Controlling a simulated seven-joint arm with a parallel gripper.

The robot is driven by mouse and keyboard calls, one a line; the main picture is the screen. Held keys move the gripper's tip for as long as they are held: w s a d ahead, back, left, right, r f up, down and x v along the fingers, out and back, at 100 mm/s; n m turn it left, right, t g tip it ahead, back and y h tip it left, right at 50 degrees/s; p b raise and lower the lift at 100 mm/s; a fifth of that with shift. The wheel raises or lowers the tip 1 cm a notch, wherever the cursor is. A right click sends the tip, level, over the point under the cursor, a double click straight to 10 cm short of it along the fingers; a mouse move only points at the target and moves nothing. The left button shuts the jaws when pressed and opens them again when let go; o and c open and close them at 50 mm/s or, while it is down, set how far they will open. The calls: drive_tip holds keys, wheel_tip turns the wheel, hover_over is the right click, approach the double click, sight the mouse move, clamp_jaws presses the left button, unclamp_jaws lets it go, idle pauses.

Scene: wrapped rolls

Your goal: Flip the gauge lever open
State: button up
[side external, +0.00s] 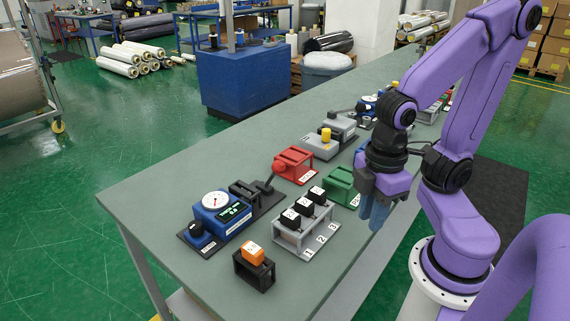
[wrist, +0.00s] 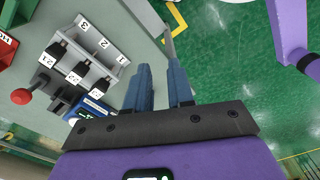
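The gauge (side external: 221,213) is a blue box with a white round dial and a small dark display, on a black base plate at the near left of the bench. Beside it a dark lever (side external: 268,183) with a red ball knob (side external: 279,165) leans up toward the red block. In the wrist view the red knob (wrist: 20,96) shows at the left, and part of the blue gauge (wrist: 88,110) is cut off by my gripper's mount. My gripper (side external: 377,214) hangs at the right front bench edge, well apart from the lever. Its blue-grey fingers (wrist: 160,66) are apart, with nothing between them.
A grey rack (side external: 303,235) with several black numbered blocks stands between my gripper and the gauge. A green block (side external: 341,184) and a red block (side external: 294,164) stand behind. An orange-topped piece in a black holder (side external: 254,268) is nearest. The bench's near left corner is clear.

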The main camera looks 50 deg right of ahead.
drive_tip(key=shift+w+f, duration=0.1)
drive_tip(key=shift+w, duration=0.05)
clamp_jaws()
drive_tip(key=w+d+f+m+y, duration=0.1)
drive_tip(key=w+d+m+y, duration=0.1)
drive_tip(key=w+m, duration=0.3)
drive_tip(key=w+d+f+m+t+y, duration=0.1)
drive_tip(key=w+m+y, duration=0.3)
drive_tip(key=m, duration=1)
drive_tip(key=w+d+f+m+t+y, duration=0.1)
drive_tip(key=w+d+f+m+y, duration=0.1)
drive_tip(key=w+m, duration=0.5)
drive_tip(key=shift+d+f+m+y, duration=0.1)
drive_tip(key=shift+d+m+y, duration=0.75)
drive_tip(key=shift+m, duration=0.55)
drive_tip(key=d+m+t, duration=0.1)
drive_tip(key=m, duration=0.1)
drive_tip(key=w+d+m+t, duration=0.1)
drive_tip(key=d+m+t, duration=0.1)
drive_tip(key=shift+d+f+h, duration=0.1)
drive_tip(key=shift+h, duration=0.25)
drive_tip(key=s+d+m+t+h, duration=0.2)
drive_tip(key=d+m+t+h, duration=0.2)
drive_tip(key=d+m+t, duration=0.2)
drive_tip(key=shift+s+d+f+m+t+h, duration=0.35)
drive_tip(key=shift+d+m, duration=0.65)
drive_tip(key=shift+m, duration=0.7)
